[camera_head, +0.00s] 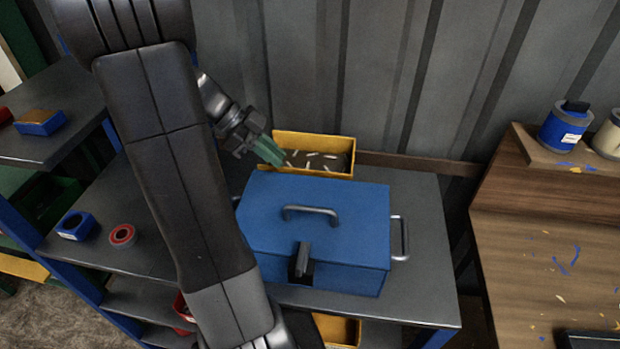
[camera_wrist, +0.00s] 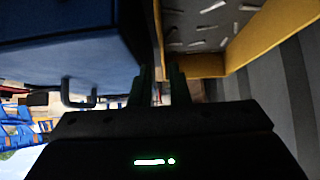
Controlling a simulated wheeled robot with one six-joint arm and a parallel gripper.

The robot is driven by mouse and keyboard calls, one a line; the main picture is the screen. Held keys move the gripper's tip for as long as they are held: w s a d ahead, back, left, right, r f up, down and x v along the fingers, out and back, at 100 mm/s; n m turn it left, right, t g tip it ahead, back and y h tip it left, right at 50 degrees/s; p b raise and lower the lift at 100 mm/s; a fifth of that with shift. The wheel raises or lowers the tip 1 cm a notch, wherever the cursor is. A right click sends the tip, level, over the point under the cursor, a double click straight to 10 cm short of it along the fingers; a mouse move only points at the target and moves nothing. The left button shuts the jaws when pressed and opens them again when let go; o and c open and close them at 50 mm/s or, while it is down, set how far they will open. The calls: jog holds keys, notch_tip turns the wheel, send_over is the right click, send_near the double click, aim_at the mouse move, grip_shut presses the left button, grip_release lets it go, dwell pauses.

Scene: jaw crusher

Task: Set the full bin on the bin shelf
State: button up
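The full bin (camera_head: 313,141) is a yellow open bin holding several pale slivers. It stands on the dark table behind the blue lidded box. My gripper (camera_head: 276,158) has green fingertips and is at the bin's left end. In the wrist view the bin's yellow side (camera_wrist: 275,30) runs along the upper right. There, my gripper's fingers (camera_wrist: 162,82) stand apart with a thin yellow wall edge between their tips. A gap shows, so they do not look closed on it. Which shelf is the bin shelf I cannot tell.
The blue box (camera_head: 330,215) with metal handles fills the table front. A blue ring (camera_head: 76,226) and a red roll (camera_head: 122,235) lie left. A dark shelf unit (camera_head: 60,145) stands far left, a wooden bench (camera_head: 540,235) right. The corrugated wall is close behind the bin.

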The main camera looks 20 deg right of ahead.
aim_at(298, 171)
jog(key=x, duration=0.7)
jog(key=shift+d+b, duration=0.3)
jog(key=shift+b, duration=0.05)
jog(key=shift+c, duration=0.2)
grip_shut()
dwell(0.9)
